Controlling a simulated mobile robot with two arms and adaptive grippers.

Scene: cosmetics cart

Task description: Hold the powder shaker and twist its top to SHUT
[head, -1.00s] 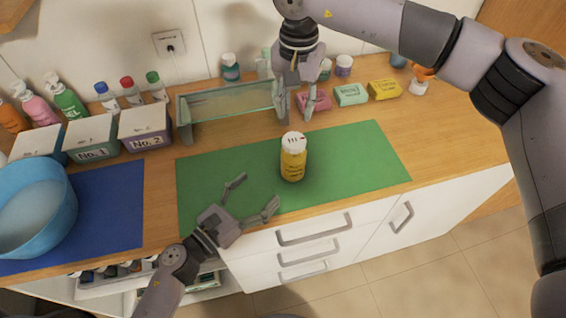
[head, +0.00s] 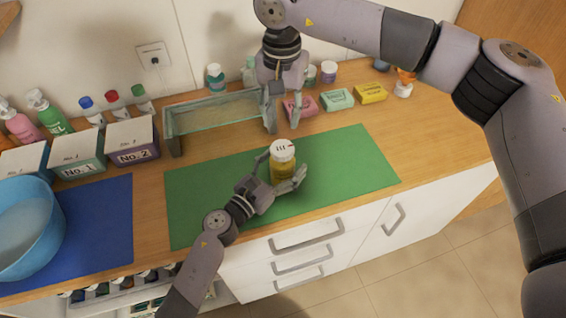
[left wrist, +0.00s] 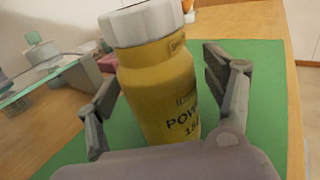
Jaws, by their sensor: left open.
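The powder shaker (head: 283,171), a yellow bottle with a white top (head: 282,149), stands upright on the green mat (head: 345,165). Dark marks show on the top, too small to read. My left gripper (head: 281,168) is open, with one finger on each side of the bottle. In the left wrist view the shaker (left wrist: 160,90) stands between the spread fingers (left wrist: 160,98); a gap shows on the right, and contact on the left is unclear. My right gripper (head: 282,127) is above the counter behind the shaker, fingers apart, pointing down and empty.
A glass-sided tray (head: 172,146) stands behind the mat. Soap boxes (head: 338,99) and small jars line the back right. Labelled boxes (head: 132,140), bottles and a blue basin (head: 28,262) are at the left. The mat's right part is clear.

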